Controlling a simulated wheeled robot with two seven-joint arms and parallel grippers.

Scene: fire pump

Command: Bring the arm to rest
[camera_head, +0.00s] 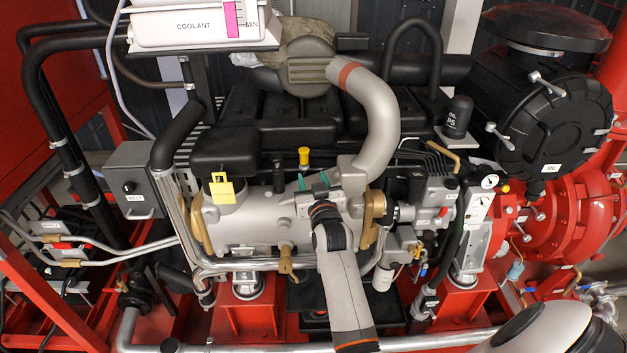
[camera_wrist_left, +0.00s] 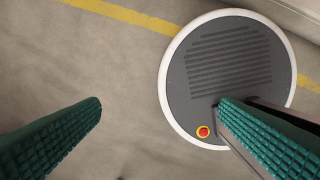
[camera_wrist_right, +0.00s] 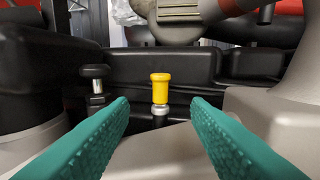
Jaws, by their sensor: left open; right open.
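My right gripper (camera_head: 313,180) is over the front of the grey engine block (camera_head: 262,220) in the head view, its teal fingers pointing to the back. It is open with nothing between its fingers. In the right wrist view, a yellow-capped plug (camera_wrist_right: 160,88) stands upright beyond the gap between the fingertips. The same yellow cap (camera_head: 304,156) shows just behind the gripper in the head view. My left gripper (camera_wrist_left: 160,104) shows only in the left wrist view. It is open and empty above bare floor, with my round grey base below its right finger.
A white coolant tank (camera_head: 194,27) is at the upper left. A thick grey pipe (camera_head: 376,120) curves down close to the right gripper's right side. A yellow padlock tag (camera_head: 222,187) is on the left. A red pump (camera_head: 560,220) and black air filter (camera_head: 545,115) stand right.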

